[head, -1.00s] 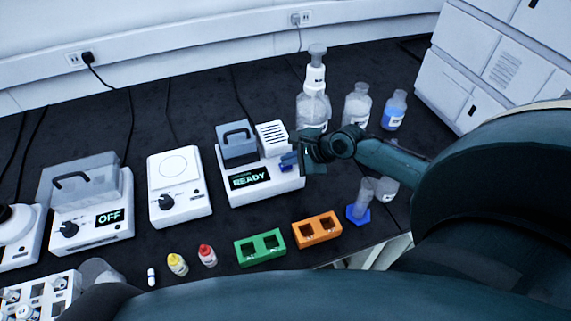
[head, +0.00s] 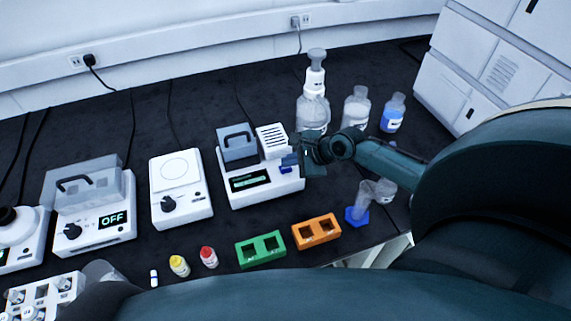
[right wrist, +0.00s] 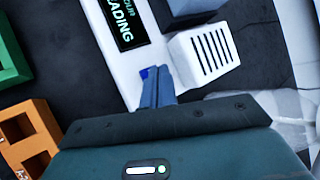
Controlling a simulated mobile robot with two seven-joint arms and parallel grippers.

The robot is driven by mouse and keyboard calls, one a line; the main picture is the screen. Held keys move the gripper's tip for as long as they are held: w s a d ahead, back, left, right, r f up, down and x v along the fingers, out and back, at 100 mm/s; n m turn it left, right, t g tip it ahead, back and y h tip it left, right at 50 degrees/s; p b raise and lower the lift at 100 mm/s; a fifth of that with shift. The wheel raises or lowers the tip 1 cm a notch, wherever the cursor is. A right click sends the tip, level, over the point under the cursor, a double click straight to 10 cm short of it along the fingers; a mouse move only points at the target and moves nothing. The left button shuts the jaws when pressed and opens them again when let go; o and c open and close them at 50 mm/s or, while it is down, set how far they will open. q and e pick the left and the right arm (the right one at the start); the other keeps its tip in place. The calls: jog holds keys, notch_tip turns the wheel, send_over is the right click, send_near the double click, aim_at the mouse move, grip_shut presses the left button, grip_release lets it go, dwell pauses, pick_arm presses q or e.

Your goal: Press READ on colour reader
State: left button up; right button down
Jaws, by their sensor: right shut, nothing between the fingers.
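The colour reader (head: 265,189) is a white box on the dark bench with a grey lidded block and a slotted vent on top. Its display (head: 250,181) is dimmer and too small to read in the head view. In the right wrist view the display (right wrist: 125,22) shows letters ending in "ADING". A blue button (right wrist: 146,73) lies at the fingertips of my right gripper (right wrist: 158,88). In the head view my right gripper (head: 290,162) is shut and empty at the reader's right end, largely covering the button. Contact cannot be told for certain. My left gripper is not in view.
Bottles, one a pump bottle (head: 313,105), stand close behind my right gripper. Green (head: 260,249) and orange (head: 316,231) racks lie in front of the reader. A white dial device (head: 181,190) stands to its left. A blue-based tube (head: 358,212) is near the bench edge.

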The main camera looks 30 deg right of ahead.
aim_at(290, 170)
jog(key=shift+r, duration=0.35)
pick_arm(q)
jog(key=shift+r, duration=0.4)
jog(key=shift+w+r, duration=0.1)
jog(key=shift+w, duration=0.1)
pick_arm(e)
jog(key=shift+r, duration=2.45)
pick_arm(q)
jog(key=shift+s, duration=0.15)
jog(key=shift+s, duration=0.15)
pick_arm(e)
jog(key=shift+s, duration=0.1)
